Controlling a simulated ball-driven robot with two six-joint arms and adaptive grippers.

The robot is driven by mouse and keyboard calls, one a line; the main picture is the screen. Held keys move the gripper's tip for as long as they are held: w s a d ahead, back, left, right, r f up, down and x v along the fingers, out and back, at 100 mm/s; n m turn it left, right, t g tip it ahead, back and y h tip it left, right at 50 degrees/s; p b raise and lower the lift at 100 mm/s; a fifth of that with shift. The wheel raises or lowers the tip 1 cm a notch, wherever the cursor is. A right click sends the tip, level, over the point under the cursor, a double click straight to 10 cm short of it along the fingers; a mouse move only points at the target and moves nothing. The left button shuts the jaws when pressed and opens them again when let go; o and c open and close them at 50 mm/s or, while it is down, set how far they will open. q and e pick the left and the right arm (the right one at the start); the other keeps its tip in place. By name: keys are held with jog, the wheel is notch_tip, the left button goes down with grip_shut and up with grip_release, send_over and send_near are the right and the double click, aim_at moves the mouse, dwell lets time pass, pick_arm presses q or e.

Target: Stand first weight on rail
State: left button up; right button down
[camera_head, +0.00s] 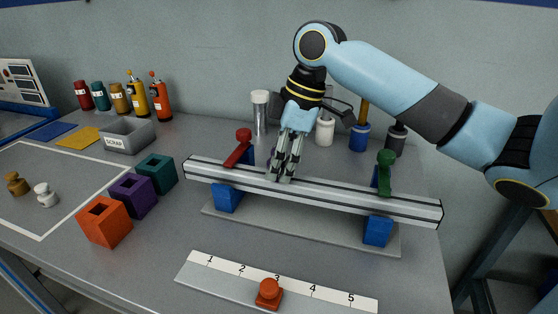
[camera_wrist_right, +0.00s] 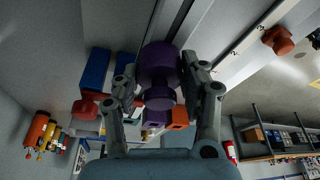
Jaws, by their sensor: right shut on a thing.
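My right gripper (camera_head: 281,176) points down at the silver rail (camera_head: 345,194), left of the rail's middle. In the right wrist view its fingers (camera_wrist_right: 165,92) are shut on a purple knobbed weight (camera_wrist_right: 159,65). The fingers hide most or all of this weight in the head view, so I cannot tell whether it touches the rail. The rail lies across two blue supports (camera_head: 228,198) on a grey base plate (camera_head: 300,228). An orange-red weight (camera_head: 268,293) stands on the numbered strip (camera_head: 325,296) near mark 3. My left gripper is not in view.
A red clamp (camera_head: 238,150) and a green clamp (camera_head: 385,173) stand at the rail. Orange (camera_head: 104,222), purple (camera_head: 132,195) and teal (camera_head: 157,174) hollow blocks stand left. Brass (camera_head: 17,184) and white (camera_head: 45,195) weights stand farther left. A scrap bin (camera_head: 127,135) and bottles (camera_head: 138,97) are behind.

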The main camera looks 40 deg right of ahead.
jog(key=c, duration=0.7)
grip_release()
jog(key=p+v, duration=0.1)
jog(key=v, duration=1.1)
jog(key=shift+p, duration=0.4)
jog(key=shift+a, duration=0.1)
